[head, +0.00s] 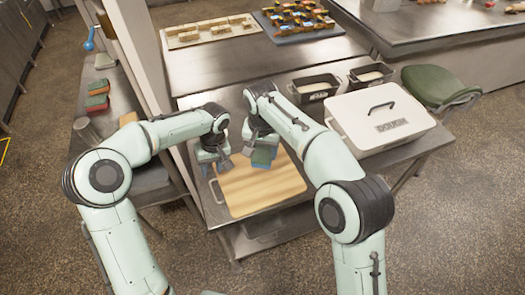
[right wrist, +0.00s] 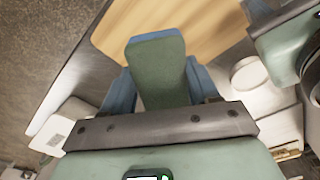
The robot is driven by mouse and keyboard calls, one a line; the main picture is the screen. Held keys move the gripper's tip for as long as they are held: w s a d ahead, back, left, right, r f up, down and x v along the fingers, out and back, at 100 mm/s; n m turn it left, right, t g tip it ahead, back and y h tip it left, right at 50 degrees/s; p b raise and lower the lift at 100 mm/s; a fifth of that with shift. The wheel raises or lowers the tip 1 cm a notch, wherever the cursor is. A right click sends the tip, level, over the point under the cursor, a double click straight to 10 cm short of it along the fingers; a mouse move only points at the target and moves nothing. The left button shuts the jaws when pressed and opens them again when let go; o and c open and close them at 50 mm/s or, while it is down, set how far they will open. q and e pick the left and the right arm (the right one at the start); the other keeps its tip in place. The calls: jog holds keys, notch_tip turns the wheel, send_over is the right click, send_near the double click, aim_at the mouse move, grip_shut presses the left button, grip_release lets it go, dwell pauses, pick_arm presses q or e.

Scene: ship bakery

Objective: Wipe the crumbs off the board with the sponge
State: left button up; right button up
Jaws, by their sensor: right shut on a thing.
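The wooden board (head: 262,192) lies on the near end of the steel counter, and part of it shows in the right wrist view (right wrist: 205,25). My right gripper (head: 262,160) is above the board's far edge, shut on a green and blue sponge (head: 263,154). In the right wrist view the sponge (right wrist: 158,75) sits between the blue fingers. I cannot tell whether it touches the board. My left gripper (head: 217,168) is empty, with its fingers apart, near the board's far left corner. No crumbs can be made out on the board.
A white dough box (head: 380,115) stands right of the board, with two loaf pans (head: 315,86) (head: 371,74) behind. A tray of pastries (head: 285,37) and a dough tray (head: 185,42) are at the back. More sponges (head: 97,103) lie on the left counter.

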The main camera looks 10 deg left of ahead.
jog(key=shift+r, duration=1.5)
